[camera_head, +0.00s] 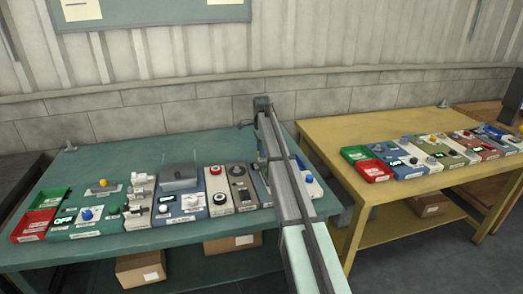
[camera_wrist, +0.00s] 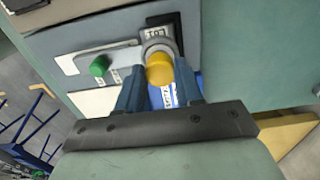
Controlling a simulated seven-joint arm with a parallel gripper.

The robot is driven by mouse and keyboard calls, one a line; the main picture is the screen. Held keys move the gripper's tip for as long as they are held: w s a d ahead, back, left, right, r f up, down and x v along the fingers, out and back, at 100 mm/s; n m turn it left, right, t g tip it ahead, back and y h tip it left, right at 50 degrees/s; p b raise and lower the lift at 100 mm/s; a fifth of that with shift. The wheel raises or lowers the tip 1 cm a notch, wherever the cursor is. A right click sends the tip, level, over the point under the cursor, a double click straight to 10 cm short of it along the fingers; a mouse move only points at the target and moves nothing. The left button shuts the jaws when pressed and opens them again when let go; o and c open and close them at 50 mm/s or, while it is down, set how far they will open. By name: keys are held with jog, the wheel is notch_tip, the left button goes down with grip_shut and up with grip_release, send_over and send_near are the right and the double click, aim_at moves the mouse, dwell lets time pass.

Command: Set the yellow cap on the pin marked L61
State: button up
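In the wrist view my gripper (camera_wrist: 160,68) has its two blue fingers on either side of the yellow cap (camera_wrist: 160,74), and they appear closed on it. The cap is right by a round grey ring-shaped part (camera_wrist: 158,48) on a panel; whether they touch I cannot tell. A dark display plate (camera_wrist: 162,30) with light characters sits just beyond, its text upside down and not surely readable. The pin itself is not clearly visible. In the head view my arm hides the gripper and cap, over the right part of the green table (camera_head: 130,248).
A green knob (camera_wrist: 99,66) sits on a pale plate left of the cap. A blue label lies behind the fingers. Red (camera_head: 36,224) and green bins and several control modules line the green table. A yellow table (camera_head: 330,135) with similar modules stands at right.

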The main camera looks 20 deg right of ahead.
jog(key=o, duration=0.5)
jog(key=shift+r, duration=0.15)
notch_tip(320, 180, up, 14)
jog(key=shift+f, duration=0.2)
jog(key=shift+r, duration=0.15)
dwell(0.5)
notch_tip(320, 180, up, 7)
jog(key=shift+f, duration=0.15)
dwell(0.6)
dwell(0.4)
